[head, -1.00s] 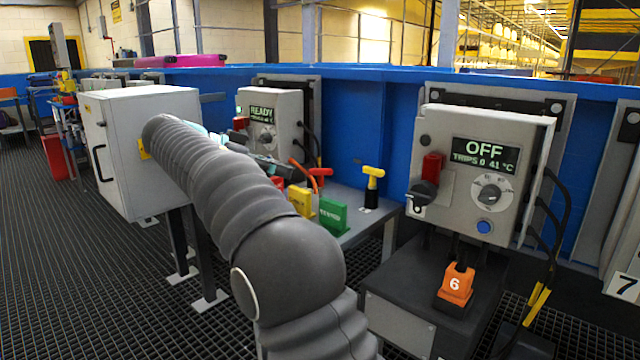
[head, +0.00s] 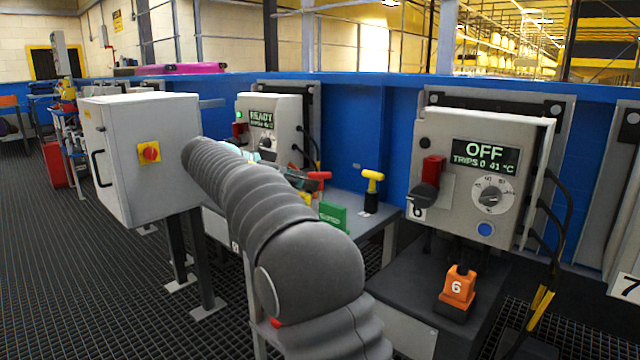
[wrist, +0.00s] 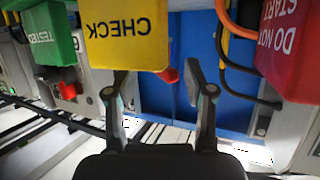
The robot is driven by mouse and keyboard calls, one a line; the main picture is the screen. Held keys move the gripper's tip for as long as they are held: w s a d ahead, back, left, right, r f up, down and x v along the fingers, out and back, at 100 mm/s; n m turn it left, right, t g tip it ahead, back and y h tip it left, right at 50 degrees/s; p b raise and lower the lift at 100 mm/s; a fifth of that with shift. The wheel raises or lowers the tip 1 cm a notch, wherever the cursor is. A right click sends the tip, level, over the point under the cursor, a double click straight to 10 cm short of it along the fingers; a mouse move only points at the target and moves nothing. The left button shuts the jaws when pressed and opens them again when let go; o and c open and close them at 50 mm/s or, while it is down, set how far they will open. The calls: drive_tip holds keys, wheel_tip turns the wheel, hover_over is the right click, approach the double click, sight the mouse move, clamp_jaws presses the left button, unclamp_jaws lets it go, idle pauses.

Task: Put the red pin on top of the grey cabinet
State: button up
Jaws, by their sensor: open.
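The red pin (head: 319,175) shows its T-shaped handle over the grey shelf in the head view; its lower part is hidden. In the wrist view, a small red part, seemingly the pin (wrist: 168,75), shows between and beyond the fingertips, partly behind the yellow CHECK tag. My gripper (wrist: 156,74) is open, with nothing held; contact with the pin cannot be told. In the head view my forearm hides much of the gripper. The grey cabinet (head: 126,155) stands at the left on dark legs, with a red knob on its yellow plate; its flat top is clear.
Near my gripper are the yellow CHECK tag (wrist: 125,35), green TESTED tag (wrist: 48,35) and red DO NOT START tag (wrist: 290,50). A yellow pin (head: 372,188) stands to the right. The READY box (head: 285,110) and OFF box (head: 480,170) stand along the blue wall.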

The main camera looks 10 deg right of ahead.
sight(320, 178)
drive_tip(key=x, duration=0.4)
drive_tip(key=shift+w+d, duration=0.2)
drive_tip(key=shift+d, duration=0.15)
clamp_jaws()
